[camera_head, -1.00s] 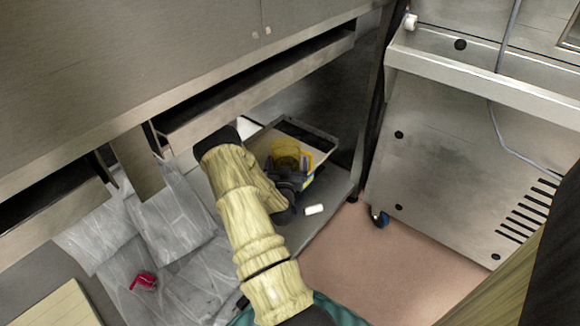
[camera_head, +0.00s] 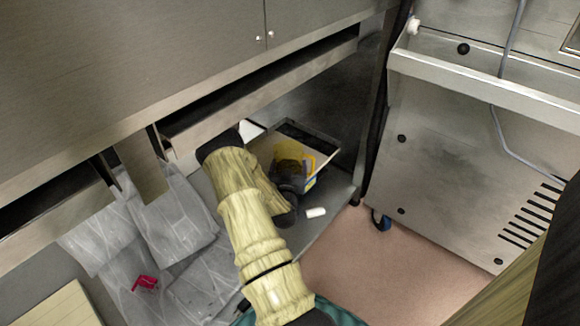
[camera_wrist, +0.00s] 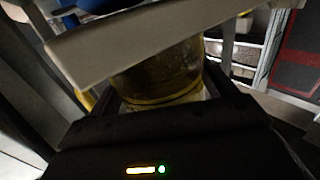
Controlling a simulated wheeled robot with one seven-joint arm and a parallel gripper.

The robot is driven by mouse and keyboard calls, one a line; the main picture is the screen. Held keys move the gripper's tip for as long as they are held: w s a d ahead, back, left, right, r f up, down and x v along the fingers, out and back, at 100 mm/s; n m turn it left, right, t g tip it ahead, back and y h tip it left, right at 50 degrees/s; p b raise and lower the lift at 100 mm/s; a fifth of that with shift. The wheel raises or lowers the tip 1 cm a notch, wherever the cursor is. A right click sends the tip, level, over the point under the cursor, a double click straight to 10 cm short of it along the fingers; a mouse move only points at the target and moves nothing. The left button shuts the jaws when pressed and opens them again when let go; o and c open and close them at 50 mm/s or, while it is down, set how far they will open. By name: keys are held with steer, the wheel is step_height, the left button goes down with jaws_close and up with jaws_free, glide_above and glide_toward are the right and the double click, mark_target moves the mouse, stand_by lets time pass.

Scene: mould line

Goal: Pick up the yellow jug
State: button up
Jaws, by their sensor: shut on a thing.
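The yellow jug (camera_head: 290,152) is in the low bay under the steel cabinet, at the far end of my arm, in the head view. My gripper (camera_head: 290,172) reaches it from the near side and covers its lower part. In the wrist view the jug (camera_wrist: 165,78) looks dark yellow and see-through, and it stands between the two dark fingers of my gripper (camera_wrist: 165,100). The gripper is shut on it. A pale bar (camera_wrist: 150,42) crosses in front of the jug's upper part in the wrist view. Whether the jug touches the surface below is hidden.
A shallow tray (camera_head: 322,146) lies around the jug on the low shelf. A white piece (camera_head: 316,212) lies near the shelf edge. Clear plastic bags (camera_head: 180,225) and a red item (camera_head: 146,283) lie to the left. The cabinet's lower rail (camera_head: 270,85) overhangs the bay. A steel cart (camera_head: 450,160) stands right.

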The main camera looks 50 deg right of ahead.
mark_target(290, 147)
steer(key=shift+r+p, duration=0.5)
steer(key=shift+r, duration=0.1)
step_height(290, 147, up, 3)
steer(key=shift+f+p, duration=0.15)
steer(key=shift+p, duration=1.05)
steer(key=p+v, duration=0.7)
steer(key=v, duration=1.1)
steer(key=shift+f+p, duration=0.2)
steer(key=shift+p, duration=0.1)
steer(key=w+a+r+n+t+y+p, duration=0.2)
steer(key=w+a+r+n+y+p, duration=0.1)
steer(key=a, duration=0.6)
steer(key=w+a+r+n+t+y+p, duration=0.2)
steer(key=w+a+r+y+p, duration=0.3)
steer(key=a+r, duration=0.4)
steer(key=w+a+r+n+t+y+p, duration=0.2)
steer(key=w+a+r+n+y+p, duration=0.2)
steer(key=a, duration=0.4)
steer(key=w+r+n+y, duration=0.1)
steer(key=w, duration=0.1)
steer(key=shift+w+a+r+y+p, duration=0.3)
steer(key=shift+w+a+r+y, duration=0.05)
steer(key=shift+a+r+y, duration=0.05)
